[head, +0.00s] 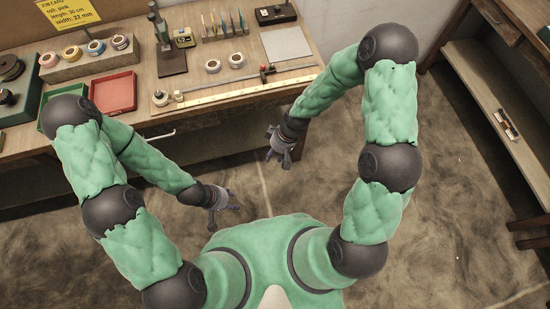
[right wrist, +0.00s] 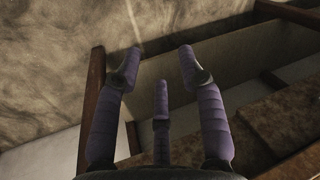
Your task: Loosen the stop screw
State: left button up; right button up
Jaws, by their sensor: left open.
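A long ruler (head: 225,96) lies along the front of the workbench, with a thin metal rod (head: 225,82) behind it. A small dark stop (head: 264,74) sits on the rod near a red part; its screw is too small to make out clearly. My left gripper (head: 222,211) is open and empty, low in front of the bench. My right gripper (head: 277,154) hangs in front of the bench, below and apart from the stop. In the right wrist view its purple fingers (right wrist: 160,70) are spread with nothing between them.
On the workbench (head: 140,104) are a red tray (head: 113,91), a green tray (head: 62,112), two tape rolls (head: 237,60), a dark upright stand (head: 171,62) and a pen rack (head: 223,33). A wooden shelf (head: 490,90) stands at the right. The floor between is clear.

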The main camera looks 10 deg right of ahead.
jog(key=shift+s+f, duration=0.25)
jog(key=shift+f, duration=0.25)
